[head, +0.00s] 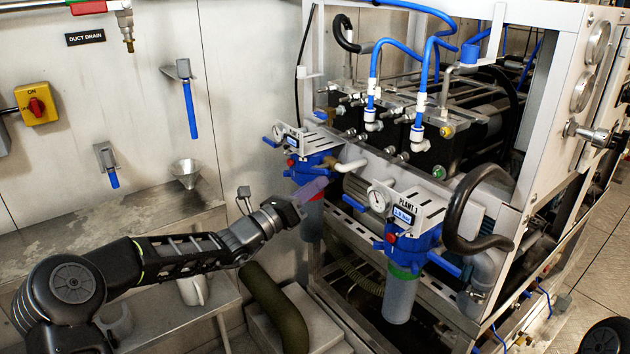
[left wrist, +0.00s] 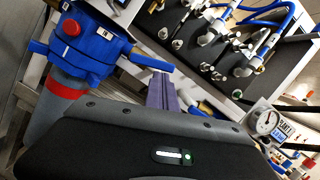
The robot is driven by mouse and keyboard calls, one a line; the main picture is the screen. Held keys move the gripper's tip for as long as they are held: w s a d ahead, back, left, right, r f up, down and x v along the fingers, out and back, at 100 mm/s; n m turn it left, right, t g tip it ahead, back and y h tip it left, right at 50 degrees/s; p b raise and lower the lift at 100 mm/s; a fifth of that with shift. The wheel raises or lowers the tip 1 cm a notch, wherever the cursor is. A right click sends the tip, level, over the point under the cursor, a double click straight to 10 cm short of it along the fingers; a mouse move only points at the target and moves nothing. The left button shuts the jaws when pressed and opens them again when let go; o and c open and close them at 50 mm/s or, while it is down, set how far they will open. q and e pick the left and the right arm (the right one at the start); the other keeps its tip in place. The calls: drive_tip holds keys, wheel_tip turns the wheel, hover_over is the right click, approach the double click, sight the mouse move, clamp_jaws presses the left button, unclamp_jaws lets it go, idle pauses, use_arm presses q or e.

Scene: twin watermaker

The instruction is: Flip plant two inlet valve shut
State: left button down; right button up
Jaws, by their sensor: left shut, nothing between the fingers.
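The rear filter unit has a blue head (head: 309,165) with a red button and a red collar; its plate's lettering is too small to read. One blue lever (head: 271,141) sticks out to its left. My left gripper (head: 318,187) is shut and empty in front of this unit. Its purple-grey fingers (left wrist: 163,88) are just below the right lever's outer end; whether they touch it I cannot tell. My right gripper is not in view.
The nearer filter unit, labelled PLANT 1 (head: 408,203), stands to the right with its own blue levers (head: 444,264). A black hose (head: 463,215) curves beside it. A funnel (head: 186,171) and a steel ledge (head: 120,225) are at the left wall.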

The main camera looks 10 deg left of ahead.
sight(314, 169)
use_arm(q)
drive_tip(key=r+n+y+p, duration=0.1)
drive_tip(key=n+p, duration=0.2)
drive_tip(key=p, duration=0.1)
drive_tip(key=r+n+y+p, duration=0.1)
drive_tip(key=n+p, duration=0.2)
drive_tip(key=p, duration=0.1)
drive_tip(key=r+n+p, duration=0.2)
drive_tip(key=n+p, duration=0.1)
drive_tip(key=shift+w+a+r+y+p, duration=0.1)
drive_tip(key=shift+w+a+y+p, duration=0.15)
drive_tip(key=shift+y+p, duration=0.15)
drive_tip(key=shift+w+a+p, duration=0.15)
drive_tip(key=shift+a+p, duration=0.05)
drive_tip(key=shift+p, duration=0.2)
